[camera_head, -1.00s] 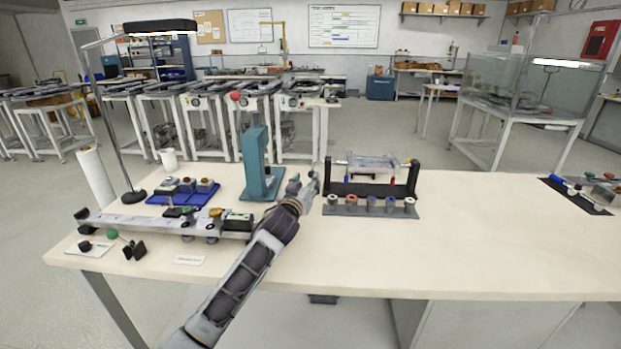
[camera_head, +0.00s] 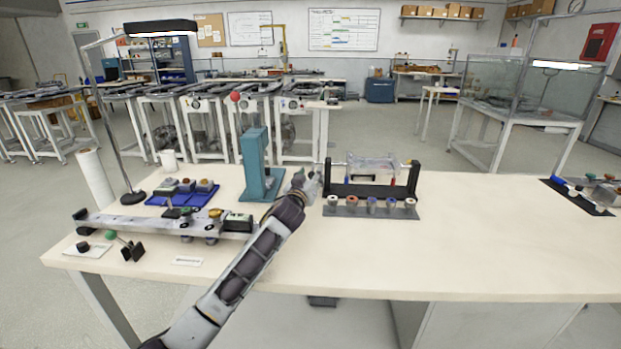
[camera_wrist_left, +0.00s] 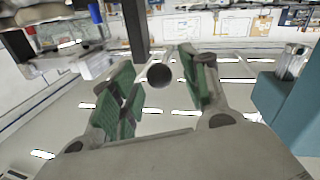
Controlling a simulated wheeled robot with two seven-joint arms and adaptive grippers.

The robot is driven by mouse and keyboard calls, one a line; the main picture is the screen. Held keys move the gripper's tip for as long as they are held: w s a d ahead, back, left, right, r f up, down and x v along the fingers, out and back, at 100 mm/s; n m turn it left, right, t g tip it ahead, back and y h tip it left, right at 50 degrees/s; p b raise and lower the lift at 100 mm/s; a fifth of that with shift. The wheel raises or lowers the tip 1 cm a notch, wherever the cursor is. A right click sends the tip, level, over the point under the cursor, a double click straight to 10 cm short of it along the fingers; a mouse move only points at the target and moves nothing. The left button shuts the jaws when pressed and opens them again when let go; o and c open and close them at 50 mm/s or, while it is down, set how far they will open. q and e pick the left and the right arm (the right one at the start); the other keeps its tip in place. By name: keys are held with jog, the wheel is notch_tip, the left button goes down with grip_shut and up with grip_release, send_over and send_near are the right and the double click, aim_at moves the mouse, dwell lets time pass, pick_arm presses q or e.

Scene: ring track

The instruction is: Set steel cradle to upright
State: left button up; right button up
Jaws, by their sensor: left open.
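The cradle (camera_head: 372,168) is a clear, pale tray-like piece on a cross rod, held between two black posts of a stand (camera_head: 414,175). I cannot tell its exact tilt. My left gripper (camera_head: 314,178) is just left of the stand's left post, with its fingers towards it. In the left wrist view the green-padded fingers (camera_wrist_left: 159,88) are apart. A dark round knob end (camera_wrist_left: 159,75) shows between them, with a dark post (camera_wrist_left: 135,30) behind it. I cannot tell whether the pads touch the knob. My right gripper is not in view.
A teal press-like column (camera_head: 256,165) stands close to the left of my left gripper. A row of several small cups (camera_head: 371,206) is in front of the stand. A metal rail fixture (camera_head: 160,224) and blue tray (camera_head: 183,196) are at left. The table's right middle is clear.

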pick_arm(q)
jog(key=shift+c, duration=0.5)
grip_shut()
